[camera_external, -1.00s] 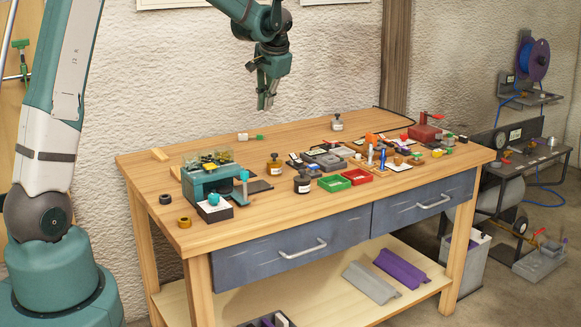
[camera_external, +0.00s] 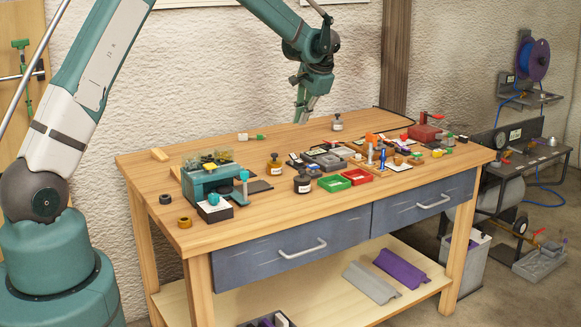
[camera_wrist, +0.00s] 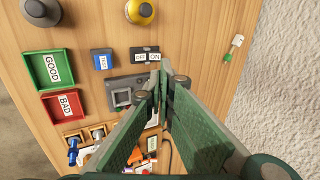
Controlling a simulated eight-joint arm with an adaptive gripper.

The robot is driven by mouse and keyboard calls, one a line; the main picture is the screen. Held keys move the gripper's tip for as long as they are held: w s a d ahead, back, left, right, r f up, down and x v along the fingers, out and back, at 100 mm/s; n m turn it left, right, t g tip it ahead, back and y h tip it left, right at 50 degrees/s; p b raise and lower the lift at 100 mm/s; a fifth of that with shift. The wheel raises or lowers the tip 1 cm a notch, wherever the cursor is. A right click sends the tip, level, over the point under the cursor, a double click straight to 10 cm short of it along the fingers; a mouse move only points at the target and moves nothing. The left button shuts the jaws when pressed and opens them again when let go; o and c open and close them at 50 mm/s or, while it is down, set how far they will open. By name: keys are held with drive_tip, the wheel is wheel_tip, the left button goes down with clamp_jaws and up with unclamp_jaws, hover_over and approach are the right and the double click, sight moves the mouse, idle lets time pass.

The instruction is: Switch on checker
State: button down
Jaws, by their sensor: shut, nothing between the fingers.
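In the wrist view, a black switch (camera_wrist: 145,50) with OFF and ON labels lies on the bench top. The grey checker (camera_wrist: 125,93), with a small screen, lies just beside it, partly hidden by my fingers. In the external view the checker (camera_external: 328,160) is among the small parts at the middle of the bench. My gripper (camera_external: 300,121) is shut and empty above the back of the bench. In the wrist view my closed gripper's tips (camera_wrist: 164,72) appear close to the ON end of the switch; I cannot tell their height.
A blue TEST block (camera_wrist: 101,59) sits beside the switch. A green GOOD tray (camera_wrist: 27,75) and red BAD tray (camera_wrist: 46,110) are to the left. Jars (camera_wrist: 140,11) stand nearby. A teal machine (camera_external: 208,181) occupies the bench's left; the back-left bench top is fairly clear.

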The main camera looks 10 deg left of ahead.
sight(293, 155)
drive_tip(key=shift+w+d+f, duration=0.15)
drive_tip(key=shift+d+f, duration=0.1)
drive_tip(key=shift+d, duration=0.1)
idle(0.3)
drive_tip(key=x, duration=1.4)
drive_tip(key=shift+a, duration=0.1)
drive_tip(key=shift+w+a+f+g, duration=0.1)
drive_tip(key=shift+a+f+g, duration=0.1)
drive_tip(key=shift+f+g, duration=0.1)
idle(0.5)
drive_tip(key=shift+w+a+f+h+b, duration=0.1)
drive_tip(key=shift+h+b, duration=0.25)
drive_tip(key=shift+h, duration=0.05)
drive_tip(key=shift+f+g, duration=0.1)
drive_tip(key=shift+g, duration=0.3)
drive_tip(key=shift+d, duration=0.2)
